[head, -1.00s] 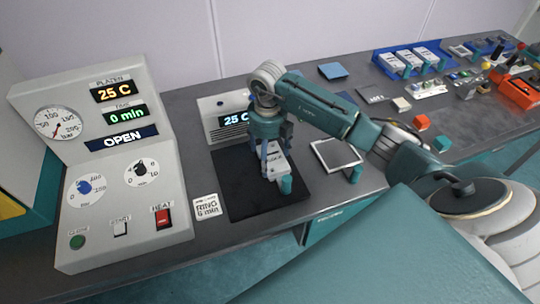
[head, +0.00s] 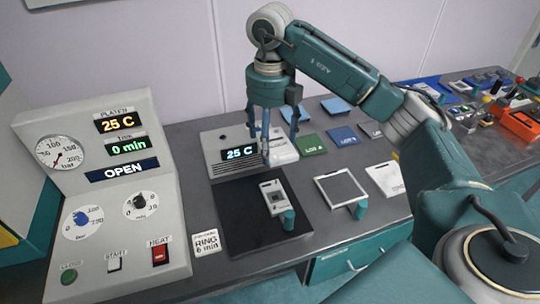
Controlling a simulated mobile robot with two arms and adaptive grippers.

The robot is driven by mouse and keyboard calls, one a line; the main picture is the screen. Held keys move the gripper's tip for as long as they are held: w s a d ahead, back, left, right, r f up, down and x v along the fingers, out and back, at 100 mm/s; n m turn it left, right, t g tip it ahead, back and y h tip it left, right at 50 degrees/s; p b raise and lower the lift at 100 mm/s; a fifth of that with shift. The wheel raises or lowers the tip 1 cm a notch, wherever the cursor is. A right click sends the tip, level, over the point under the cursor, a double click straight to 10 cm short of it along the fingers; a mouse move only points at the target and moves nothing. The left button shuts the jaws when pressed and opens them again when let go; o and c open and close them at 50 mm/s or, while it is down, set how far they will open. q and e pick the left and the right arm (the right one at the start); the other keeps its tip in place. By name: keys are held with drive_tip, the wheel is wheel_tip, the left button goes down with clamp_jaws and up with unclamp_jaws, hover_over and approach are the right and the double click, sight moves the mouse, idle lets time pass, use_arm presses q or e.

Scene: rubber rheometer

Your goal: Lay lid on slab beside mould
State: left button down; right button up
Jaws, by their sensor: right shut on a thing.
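The mould (head: 272,192) is a pale block with a dark cavity and a teal handle (head: 288,219). It lies uncovered on the black slab (head: 245,233), towards the slab's right side. My right gripper (head: 278,153) points down behind the mould, beside the 25 C display box. It is shut on a white plate, seemingly the lid (head: 283,149), partly hidden by the fingers. I cannot tell the plate's exact height. The left part of the slab is bare. My left gripper is not in view.
The press panel (head: 118,230) reads OPEN, left of the slab. A display box (head: 212,160) stands behind the slab. A white-edged frame (head: 341,189) and a white card (head: 383,178) lie to the right. Coloured squares (head: 310,145) and trays fill the back right.

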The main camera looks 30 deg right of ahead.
drive_tip(key=w+a+f+b, duration=0.1)
drive_tip(key=w+a+b, duration=0.1)
drive_tip(key=a, duration=1)
drive_tip(key=p, duration=0.1)
hover_over(235, 213)
wheel_tip(235, 213, down, 14)
drive_tip(key=shift+a+f, duration=0.1)
drive_tip(key=shift+f, duration=0.1)
wheel_tip(235, 213, down, 4)
drive_tip(key=shift+f+p, duration=0.1)
drive_tip(key=shift+p, duration=0.6)
drive_tip(key=shift+f, duration=0.4)
drive_tip(key=shift+f, duration=0.1)
drive_tip(key=o, duration=1.4)
